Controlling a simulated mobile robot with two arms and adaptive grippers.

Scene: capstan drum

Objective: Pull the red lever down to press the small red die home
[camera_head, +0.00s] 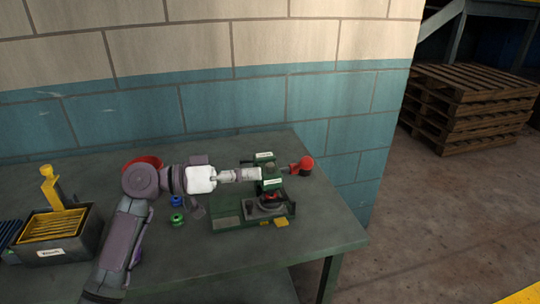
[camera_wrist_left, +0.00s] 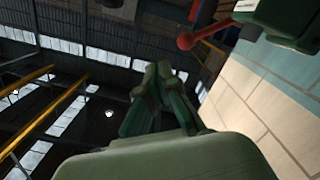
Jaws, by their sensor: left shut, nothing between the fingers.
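The green press (camera_head: 272,184) stands near the right end of the table. Its red lever (camera_head: 305,164) ends in a round red knob and sticks out to the right of the press head. The knob and red shaft also show at the top of the left wrist view (camera_wrist_left: 186,41). A small red piece, likely the die (camera_head: 269,196), sits low in the press under the head; its seating is too small to tell. My left gripper (camera_head: 255,174) is shut and empty, at the left side of the press head. Whether it touches the press I cannot tell. My right gripper is out of view.
A blue spool (camera_head: 177,201) and a green spool (camera_head: 177,219) stand left of the press. A dark bin with yellow parts (camera_head: 55,247) is at the left. A red bowl (camera_head: 146,161) is partly behind my arm. A wall (camera_head: 210,105) rises behind the table.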

